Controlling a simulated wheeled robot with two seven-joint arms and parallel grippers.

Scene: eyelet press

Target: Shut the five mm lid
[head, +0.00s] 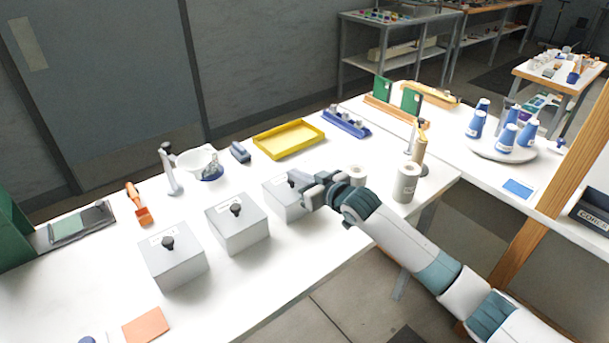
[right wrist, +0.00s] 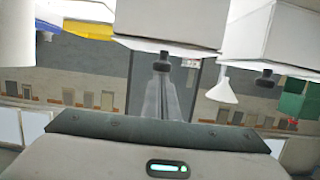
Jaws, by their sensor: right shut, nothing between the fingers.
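Three pale grey boxes with black knobs stand in a row: a left box (head: 174,268), a middle box (head: 238,232) and a right box (head: 278,198). Each has a small label too blurred to read, so I cannot tell which is the five mm one. My right gripper (head: 308,192) is shut and empty beside the right box's knob (head: 291,180), covering part of that box. In the right wrist view the shut fingers (right wrist: 162,92) point at a black knob (right wrist: 163,60); contact is unclear. All tops look flat in the head view. My left gripper is out of view.
A yellow tray (head: 288,139), a white bowl (head: 198,162) and an orange tool (head: 140,206) lie behind the boxes. A grey cylinder (head: 406,183) and a small white roll (head: 357,175) stand near my right arm. The table in front of the boxes is mostly clear.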

